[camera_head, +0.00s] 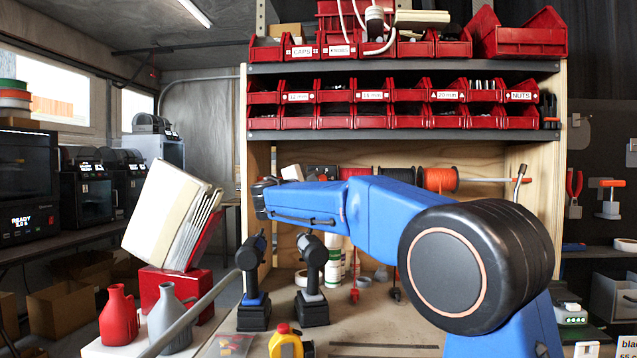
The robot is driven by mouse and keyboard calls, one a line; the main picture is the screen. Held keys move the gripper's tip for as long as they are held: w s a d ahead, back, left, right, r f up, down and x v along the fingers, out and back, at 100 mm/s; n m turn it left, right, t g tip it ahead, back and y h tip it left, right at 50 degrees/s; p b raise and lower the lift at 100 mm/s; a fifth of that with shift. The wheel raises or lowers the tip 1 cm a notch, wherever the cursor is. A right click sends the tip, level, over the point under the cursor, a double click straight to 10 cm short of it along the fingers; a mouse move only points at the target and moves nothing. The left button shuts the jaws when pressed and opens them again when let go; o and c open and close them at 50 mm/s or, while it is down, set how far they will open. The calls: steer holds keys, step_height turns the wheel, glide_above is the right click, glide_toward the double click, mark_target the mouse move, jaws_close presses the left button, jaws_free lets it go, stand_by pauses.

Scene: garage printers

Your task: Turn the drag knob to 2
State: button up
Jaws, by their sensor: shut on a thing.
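No knob with a readable number scale can be made out, so I cannot tell the drag knob or its setting. A row of spools hangs under the shelf at the back of the bench, with an orange spool (440,179) at its right. My blue arm reaches left across the bench in front of this row. It ends in a dark wrist part near the left post of the shelf. My gripper's fingers do not show; they are hidden behind the arm or wrist. My arm also covers part of the spool row.
Red bins (373,89) fill the shelves above. Two drills (312,270) stand upright on the bench (385,318). A slanted grey rod (205,303) crosses the lower left.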

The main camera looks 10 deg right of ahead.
steer(key=shift+f+n, duration=0.15)
steer(key=shift+n, duration=0.55)
steer(key=o, duration=1)
steer(key=shift+o, duration=0.2)
steer(key=v, duration=1.7)
steer(key=shift+s+f, duration=0.15)
steer(key=shift+f, duration=0.2)
